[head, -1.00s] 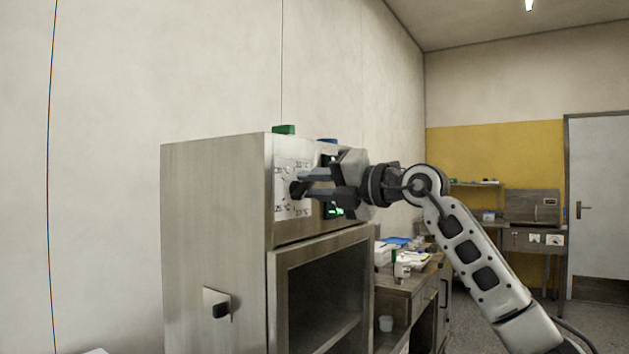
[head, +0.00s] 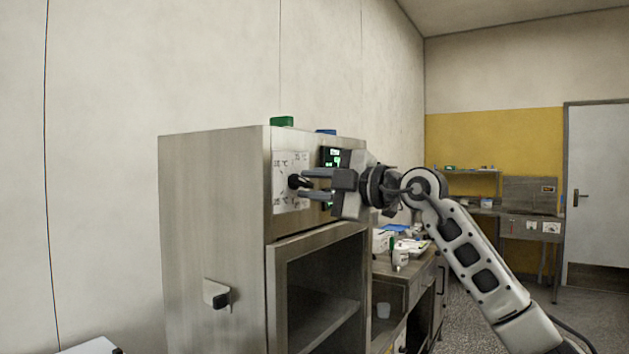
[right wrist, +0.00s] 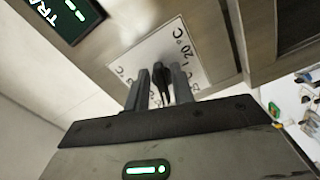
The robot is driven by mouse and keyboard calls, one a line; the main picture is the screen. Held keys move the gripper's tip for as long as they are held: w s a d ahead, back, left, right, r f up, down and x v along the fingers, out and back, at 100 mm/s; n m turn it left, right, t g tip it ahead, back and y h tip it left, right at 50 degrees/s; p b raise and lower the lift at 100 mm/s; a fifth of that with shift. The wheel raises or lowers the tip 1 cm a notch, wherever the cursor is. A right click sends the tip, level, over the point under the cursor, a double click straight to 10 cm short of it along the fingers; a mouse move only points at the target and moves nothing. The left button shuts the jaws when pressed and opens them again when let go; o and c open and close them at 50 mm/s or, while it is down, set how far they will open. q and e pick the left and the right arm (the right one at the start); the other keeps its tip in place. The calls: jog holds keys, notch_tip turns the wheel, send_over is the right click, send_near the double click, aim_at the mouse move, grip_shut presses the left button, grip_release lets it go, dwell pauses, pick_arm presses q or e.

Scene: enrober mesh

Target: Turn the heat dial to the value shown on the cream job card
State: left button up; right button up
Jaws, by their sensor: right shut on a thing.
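The heat dial (head: 294,182) is a black knob on a white scale plate (head: 283,199) marked in °C, on the upper front of a steel cabinet. My right gripper (head: 306,184) is shut on the dial, its two fingers on either side of the knob. In the right wrist view the dial (right wrist: 161,82) sits between the fingers of my right gripper (right wrist: 160,84), and "20 °C" is readable on the plate (right wrist: 148,50). The fingers hide part of the scale, and I cannot tell the dial's exact setting. I cannot make out a cream job card. My left gripper is not in view.
A green-lit display (head: 332,157) is right of the dial. The cabinet (head: 212,220) has an open bay below and a small black-knobbed fitting (head: 217,295) on its side. Green (head: 282,122) and blue (head: 326,131) items lie on top. A cluttered counter (head: 410,272) stands behind.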

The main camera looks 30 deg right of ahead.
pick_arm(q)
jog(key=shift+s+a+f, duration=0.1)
pick_arm(e)
jog(key=shift+f+m, duration=0.15)
jog(key=shift+m, duration=0.85)
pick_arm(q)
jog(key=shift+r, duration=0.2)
pick_arm(e)
jog(key=o, duration=0.7)
